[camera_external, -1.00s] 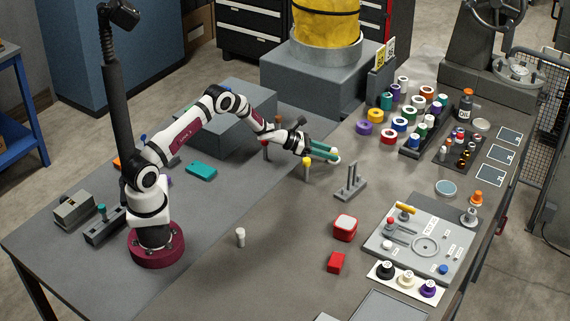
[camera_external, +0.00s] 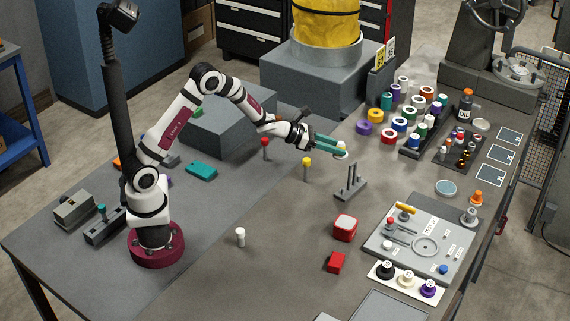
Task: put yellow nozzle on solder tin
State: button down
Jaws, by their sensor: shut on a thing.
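My gripper (camera_external: 338,150) has long teal fingers and is shut on a small whitish piece (camera_external: 341,147) at its fingertips, held above the table. The piece's full shape is too small to tell. A small yellow-topped piece with a dark body, which looks like the yellow nozzle (camera_external: 307,168), stands upright on the table, below and left of the fingertips and apart from them. I cannot tell for sure which thing is the solder tin; a flat round tin with a pale blue top (camera_external: 446,188) lies at the right.
A grey pronged stand (camera_external: 351,186) is right of the yellow-topped piece. A red-topped piece (camera_external: 266,149) and a white piece (camera_external: 240,238) stand on the table. Several coloured spools (camera_external: 388,137) fill the back right. A grey fixture plate (camera_external: 450,260) lies at the right.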

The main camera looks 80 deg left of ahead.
jog(key=s+d+r+m+g+h, duration=0.2)
jog(key=s+d+m+g+h, duration=0.15)
jog(key=d, duration=0.65)
jog(key=s+d+r+m+g+h, duration=0.1)
jog(key=s+d+m+g+h, duration=0.2)
jog(key=d, duration=0.7)
jog(key=s+d+r+m+g+h, duration=0.2)
jog(key=s+d+m+h, duration=0.25)
jog(key=d, duration=0.55)
send_over(343, 219)
jog(key=shift+m+y, duration=0.3)
jog(key=shift+m, duration=0.1)
notch_tip(343, 219, down, 7)
jog(key=shift+r, duration=0.1)
jog(key=shift+f, duration=1.95)
jog(key=c, duration=0.6)
grip_release()
jog(key=shift+f, duration=0.1)
jog(key=shift+o, duration=0.2)
